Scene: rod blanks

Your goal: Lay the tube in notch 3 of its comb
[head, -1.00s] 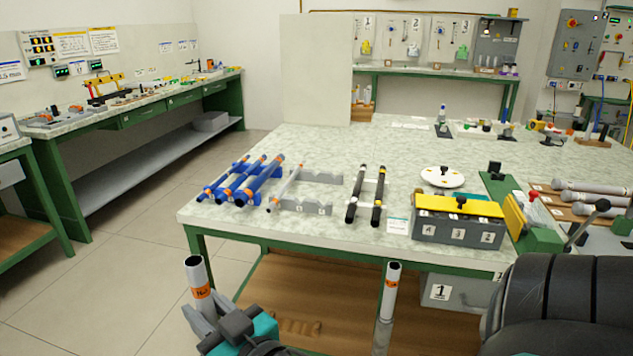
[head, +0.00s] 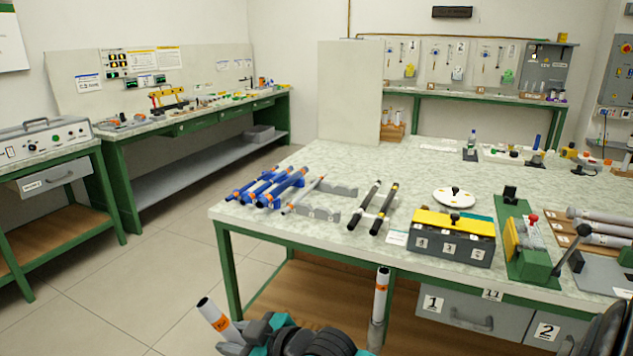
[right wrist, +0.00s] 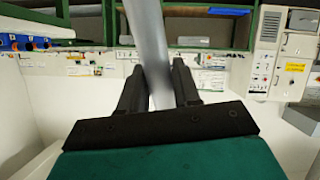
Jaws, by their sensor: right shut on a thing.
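My right gripper (head: 235,338) is at the bottom of the head view, shut on a pale grey tube (head: 213,314) with an orange label. The held tube tilts up to the left, in front of the table. In the right wrist view the tube (right wrist: 148,40) runs between both black fingers (right wrist: 160,85). A grey comb in two rows, near row (head: 318,213) and far row (head: 340,189), sits on the table with small labels. A thin grey tube (head: 303,194) lies across its left end. The notch numbers are too small to read surely. My left gripper is out of view.
Blue tubes (head: 282,187) lie on a blue comb left of the grey one; black rods (head: 364,205) lie to its right. A yellow-topped box (head: 452,240) stands farther right. Another orange-labelled tube (head: 380,295) stands near upright in front of the table; its support is unclear.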

